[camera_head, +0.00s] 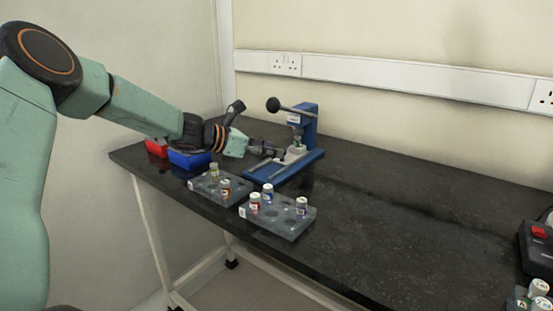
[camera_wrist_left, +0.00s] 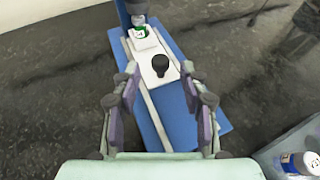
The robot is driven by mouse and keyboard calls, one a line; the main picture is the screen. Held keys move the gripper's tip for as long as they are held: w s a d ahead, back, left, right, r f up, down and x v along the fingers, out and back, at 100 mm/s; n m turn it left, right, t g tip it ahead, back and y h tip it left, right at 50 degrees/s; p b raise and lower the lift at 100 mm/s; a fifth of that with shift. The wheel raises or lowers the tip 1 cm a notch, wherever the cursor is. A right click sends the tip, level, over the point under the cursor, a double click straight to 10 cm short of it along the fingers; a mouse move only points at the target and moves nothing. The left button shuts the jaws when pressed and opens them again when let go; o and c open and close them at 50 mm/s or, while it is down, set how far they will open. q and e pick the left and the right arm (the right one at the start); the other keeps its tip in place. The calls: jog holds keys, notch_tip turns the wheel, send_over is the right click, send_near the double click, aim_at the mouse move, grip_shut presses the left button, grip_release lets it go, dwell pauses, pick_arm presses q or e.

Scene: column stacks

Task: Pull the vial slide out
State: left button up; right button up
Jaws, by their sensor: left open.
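The vial slide is a pale plate (camera_wrist_left: 150,76) with a black knob (camera_wrist_left: 159,65) on its near end, lying along the blue press base (camera_wrist_left: 179,52). A vial with a green band (camera_wrist_left: 141,31) sits at its far end, under the press head. In the head view, the blue press (camera_head: 308,128) stands at the back, with a vial (camera_head: 298,146) under its head. My left gripper (camera_head: 279,155) reaches in from the left at the slide's front end. In the wrist view its open fingers (camera_wrist_left: 160,80) lie either side of the knob, with visible gaps. My right gripper is out of view.
Two grey racks (camera_head: 207,192) (camera_head: 290,229) with several vials stand in front of the press. A red bin (camera_head: 157,148) and a blue bin (camera_head: 188,160) are at the left. A red-switched device (camera_head: 538,233) is at far right. The middle-right bench is clear.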

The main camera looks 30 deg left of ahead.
pick_arm(q)
jog(key=shift+b+x, duration=0.35)
jog(key=shift+x, duration=0.55)
jog(key=shift+w+d+f, duration=0.15)
jog(key=shift+w, duration=0.2)
jog(key=shift+s+d, duration=0.1)
jog(key=c, duration=0.5)
grip_shut()
